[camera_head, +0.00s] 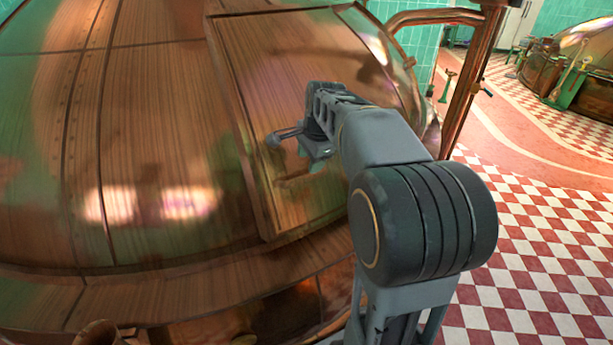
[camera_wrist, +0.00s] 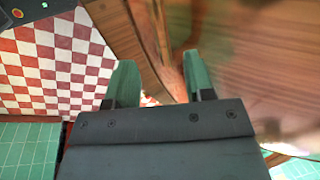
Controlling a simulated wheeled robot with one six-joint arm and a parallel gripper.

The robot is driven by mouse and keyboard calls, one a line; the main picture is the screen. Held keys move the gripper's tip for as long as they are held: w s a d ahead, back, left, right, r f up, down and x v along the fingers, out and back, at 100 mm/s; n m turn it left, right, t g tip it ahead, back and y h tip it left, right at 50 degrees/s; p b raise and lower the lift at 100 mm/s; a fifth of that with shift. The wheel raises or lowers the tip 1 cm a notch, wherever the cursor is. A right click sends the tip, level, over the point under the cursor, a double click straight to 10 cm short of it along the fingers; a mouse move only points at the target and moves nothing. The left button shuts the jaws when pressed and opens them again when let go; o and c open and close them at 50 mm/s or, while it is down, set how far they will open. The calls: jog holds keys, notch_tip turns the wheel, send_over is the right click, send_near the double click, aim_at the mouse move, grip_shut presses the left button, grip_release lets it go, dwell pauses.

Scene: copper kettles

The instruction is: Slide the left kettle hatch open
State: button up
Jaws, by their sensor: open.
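The copper kettle (camera_head: 150,130) fills the left of the head view. Its hatch (camera_head: 275,80) is a large framed, slightly curved panel on the kettle's right side. My gripper (camera_head: 288,142) is in front of the lower middle of the hatch. A short copper bar-like shape (camera_head: 298,182) shows just below it; I cannot tell whether it is a handle or a reflection. In the wrist view my gripper (camera_wrist: 160,78) has its two green-grey fingers apart. Blurred copper edges show beyond and between the fingertips; contact cannot be told. My arm hides the hatch's right part.
A copper pipe (camera_head: 440,17) curves from behind the kettle to an upright copper post (camera_head: 468,85). Red and white checkered floor (camera_head: 540,250) lies open on the right. Another copper kettle (camera_head: 585,65) stands at the far right. A ledge (camera_head: 190,295) runs below the hatch.

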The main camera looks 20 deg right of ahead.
aim_at(306, 176)
jog(key=x, duration=0.7)
jog(key=shift+f, duration=0.2)
grip_shut()
dwell(0.4)
